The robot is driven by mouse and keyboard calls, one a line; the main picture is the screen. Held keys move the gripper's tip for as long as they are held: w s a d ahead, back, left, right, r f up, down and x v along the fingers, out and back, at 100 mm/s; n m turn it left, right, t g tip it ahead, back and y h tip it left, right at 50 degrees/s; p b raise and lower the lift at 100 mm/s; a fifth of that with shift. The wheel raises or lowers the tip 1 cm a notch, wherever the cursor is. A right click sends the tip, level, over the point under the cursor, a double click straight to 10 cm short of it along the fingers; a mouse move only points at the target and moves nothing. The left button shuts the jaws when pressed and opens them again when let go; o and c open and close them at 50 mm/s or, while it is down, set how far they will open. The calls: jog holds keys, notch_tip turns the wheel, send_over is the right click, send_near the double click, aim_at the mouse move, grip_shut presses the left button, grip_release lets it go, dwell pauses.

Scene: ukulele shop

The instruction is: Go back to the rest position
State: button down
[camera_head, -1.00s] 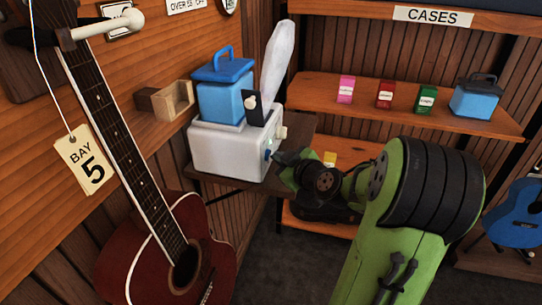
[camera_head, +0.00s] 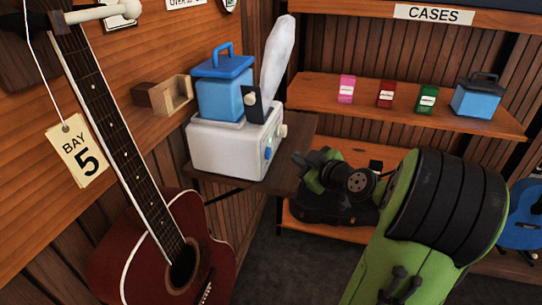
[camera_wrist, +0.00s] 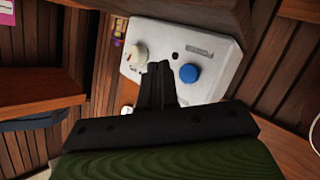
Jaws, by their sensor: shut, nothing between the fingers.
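My green arm reaches in from the lower right of the head view, with its dark wrist end to the right of a white machine (camera_head: 215,150). My gripper (camera_wrist: 157,72) is shut and empty in the wrist view, its two black fingers together. They point toward the machine's front panel (camera_wrist: 225,65), which carries a blue knob (camera_wrist: 189,73) and a cream knob (camera_wrist: 138,56). From this view I cannot tell the exact gap to the panel. In the head view the fingertips are hard to make out.
The machine stands on a dark wooden shelf (camera_head: 298,180) and bears a blue box (camera_head: 222,95). A red guitar (camera_head: 135,250) hangs at left. A shelf (camera_head: 320,90) holds small boxes and a blue case (camera_head: 478,98). Dark floor (camera_head: 290,260) is open below.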

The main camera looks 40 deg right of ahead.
jog(key=shift+s+d, duration=0.8)
jog(key=shift+s, duration=0.2)
jog(key=a+f+g+y, duration=0.3)
jog(key=a+g, duration=0.3)
jog(key=a, duration=1.4)
jog(key=s+a+r+m+g+h, duration=0.15)
jog(key=s+a, duration=0.25)
jog(key=s, duration=0.5)
jog(key=s+a+m+g, duration=0.2)
jog(key=s+a+m, duration=0.1)
jog(key=s, duration=0.5)
notch_tip(320, 180, up, 17)
jog(key=p, duration=1.7)
jog(key=shift+f, duration=0.2)
